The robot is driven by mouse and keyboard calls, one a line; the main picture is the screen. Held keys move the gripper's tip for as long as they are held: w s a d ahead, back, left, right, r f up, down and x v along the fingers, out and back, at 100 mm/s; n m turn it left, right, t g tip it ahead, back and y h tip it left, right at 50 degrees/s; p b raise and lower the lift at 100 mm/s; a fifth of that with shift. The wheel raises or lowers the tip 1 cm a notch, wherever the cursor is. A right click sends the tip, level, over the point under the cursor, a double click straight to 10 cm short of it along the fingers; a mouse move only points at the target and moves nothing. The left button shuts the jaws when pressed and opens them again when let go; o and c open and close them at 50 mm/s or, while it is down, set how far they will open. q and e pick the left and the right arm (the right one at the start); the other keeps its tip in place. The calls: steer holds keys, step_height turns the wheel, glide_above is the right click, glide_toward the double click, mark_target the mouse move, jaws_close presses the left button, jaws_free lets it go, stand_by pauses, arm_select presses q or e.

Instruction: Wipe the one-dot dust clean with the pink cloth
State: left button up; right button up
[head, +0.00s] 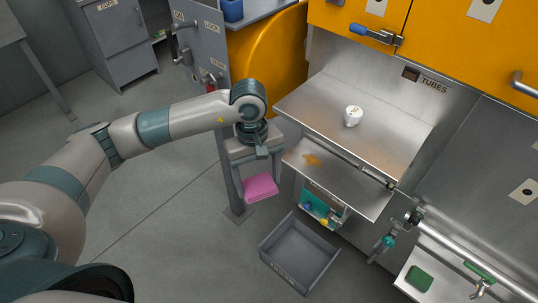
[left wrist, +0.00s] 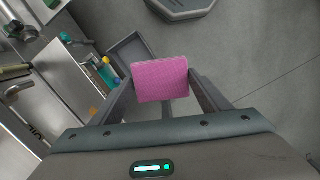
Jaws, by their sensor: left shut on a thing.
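The pink cloth (head: 261,187) is a flat pink block, held in the air by my left gripper (head: 257,178). In the left wrist view, the cloth (left wrist: 161,79) sits between the two fingers, and the gripper (left wrist: 164,92) is shut on it. An orange-brown dust patch (head: 312,159) lies on the left part of the lower metal shelf (head: 345,187). The cloth is left of that shelf and apart from the dust. An orange spot also shows at the shelf edge in the left wrist view (left wrist: 93,111). I cannot make out any dot mark on the dust. My right gripper is not in view.
A white round item (head: 352,116) stands on the upper metal shelf (head: 390,130). A grey open bin (head: 300,254) is on the floor below. A teal holder (head: 322,208) with small coloured items hangs under the lower shelf. A green block (head: 419,279) lies at lower right.

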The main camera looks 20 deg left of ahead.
arm_select(q)
steer(key=s+a+f+m+y, duration=0.1)
steer(key=s+a+f+m, duration=0.1)
steer(key=s+f+m, duration=0.3)
steer(key=s+m, duration=0.2)
steer(key=m, duration=0.1)
steer(key=shift+m+g, duration=0.3)
steer(key=shift+m, duration=0.1)
steer(key=shift+w+f, duration=0.1)
steer(key=shift+d, duration=0.1)
